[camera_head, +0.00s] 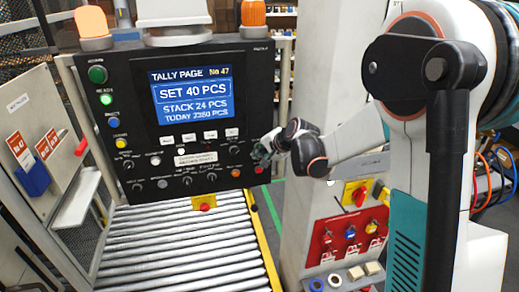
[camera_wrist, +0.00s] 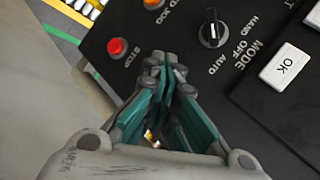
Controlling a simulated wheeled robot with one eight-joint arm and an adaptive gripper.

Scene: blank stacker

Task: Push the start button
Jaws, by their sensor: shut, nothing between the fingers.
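The black control panel (camera_head: 140,100) hangs above the roller conveyor in the head view. I cannot read a start label in either view. A green button (camera_head: 97,74) sits at the panel's top left, with a lit green one (camera_head: 106,99) below it. My gripper (camera_head: 262,154) is at the panel's lower right edge. In the wrist view my gripper (camera_wrist: 162,66) is shut and empty, its tips over the panel beside the red STOP button (camera_wrist: 117,46). The fingers hide part of the panel, and I cannot tell whether they touch it.
In the wrist view the MODE knob (camera_wrist: 212,34), a white OK key (camera_wrist: 285,66) and an orange button (camera_wrist: 152,3) lie near my fingers. The roller conveyor (camera_head: 185,250) runs below the panel. A red switch plate (camera_head: 345,235) is on the pale cabinet at right.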

